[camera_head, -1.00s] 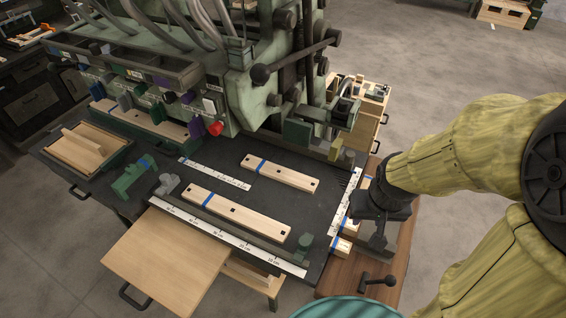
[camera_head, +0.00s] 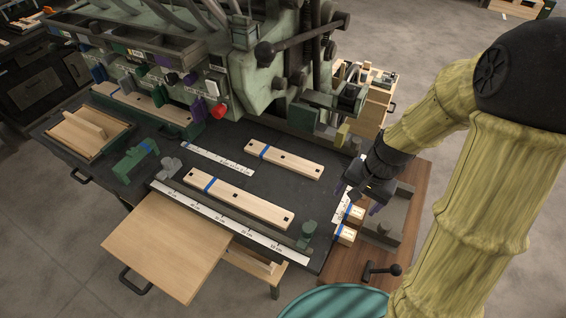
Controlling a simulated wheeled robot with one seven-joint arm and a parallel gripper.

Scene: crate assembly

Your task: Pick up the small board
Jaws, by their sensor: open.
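Two small boards with blue bands lie on the brown side table at the right: one small board (camera_head: 354,214) just below my gripper in the picture, and another small board (camera_head: 345,235) nearer the front. My gripper (camera_head: 358,199) is open and points down over the side table, close to the farther small board. No board shows between its fingers. I cannot tell the exact height gap. Two longer boards with blue bands lie on the dark bench: a front long board (camera_head: 240,200) and a shorter rear board (camera_head: 285,159).
The side table (camera_head: 345,269) holds a grey fixture (camera_head: 395,228) and a black-handled clamp (camera_head: 380,270). The green machine (camera_head: 270,85) stands behind the dark bench. White rulers (camera_head: 215,220) edge the work area. A wooden tray (camera_head: 88,137) sits at the left.

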